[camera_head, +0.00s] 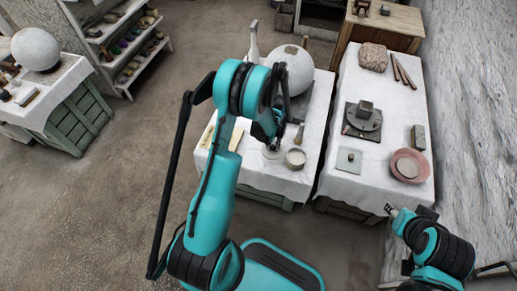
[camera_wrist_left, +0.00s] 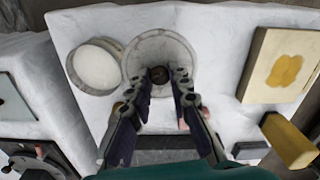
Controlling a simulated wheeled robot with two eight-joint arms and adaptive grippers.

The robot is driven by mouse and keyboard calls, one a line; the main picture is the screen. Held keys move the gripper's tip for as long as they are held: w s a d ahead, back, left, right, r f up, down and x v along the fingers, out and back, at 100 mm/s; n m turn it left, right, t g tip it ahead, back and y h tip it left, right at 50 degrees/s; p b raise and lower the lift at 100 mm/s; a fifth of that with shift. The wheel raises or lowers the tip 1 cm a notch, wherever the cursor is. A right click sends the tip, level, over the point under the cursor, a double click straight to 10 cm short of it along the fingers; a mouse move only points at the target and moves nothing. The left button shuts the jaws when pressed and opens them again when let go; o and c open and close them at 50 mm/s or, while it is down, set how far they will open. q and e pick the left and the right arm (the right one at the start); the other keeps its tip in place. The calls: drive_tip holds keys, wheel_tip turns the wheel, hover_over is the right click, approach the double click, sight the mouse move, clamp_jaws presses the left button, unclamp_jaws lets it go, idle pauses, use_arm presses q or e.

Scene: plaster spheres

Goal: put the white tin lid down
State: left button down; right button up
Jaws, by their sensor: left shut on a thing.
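The white tin lid (camera_wrist_left: 140,58) is a pale round disc with a small dark knob in its middle. My left gripper (camera_wrist_left: 160,77) has its fingertips closed around that knob. In the head view the lid (camera_head: 270,153) is a faint disc below the left gripper (camera_head: 276,145), partly hidden by it. The lid is over the white-covered table, and I cannot tell whether it touches the cloth. An open round tin with white content (camera_wrist_left: 97,66) stands just left of the lid in the wrist view. My right gripper (camera_head: 391,210) is small at the lower right, its fingers unclear.
The white-covered table (camera_head: 262,178) also bears a large plaster sphere (camera_head: 294,68) at the back. A yellow block (camera_wrist_left: 288,141) and a pale board with a yellow patch (camera_wrist_left: 262,82) lie right of the lid. A second table (camera_head: 345,188) stands close on the right.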

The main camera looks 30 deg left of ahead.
use_arm(q)
drive_tip(key=a+f, duration=0.1)
drive_tip(key=a, duration=0.1)
drive_tip(key=a+f+b, duration=0.1)
drive_tip(key=a, duration=0.1)
drive_tip(key=a+f+b, duration=0.1)
drive_tip(key=a+f, duration=0.1)
drive_tip(key=shift+w+a, duration=0.2)
drive_tip(key=shift+w, duration=0.2)
wheel_tip(320, 180, down, 4)
drive_tip(key=shift+f+b, duration=0.1)
drive_tip(key=shift+b, duration=0.9)
drive_tip(key=c, duration=1.4)
unclamp_jaws()
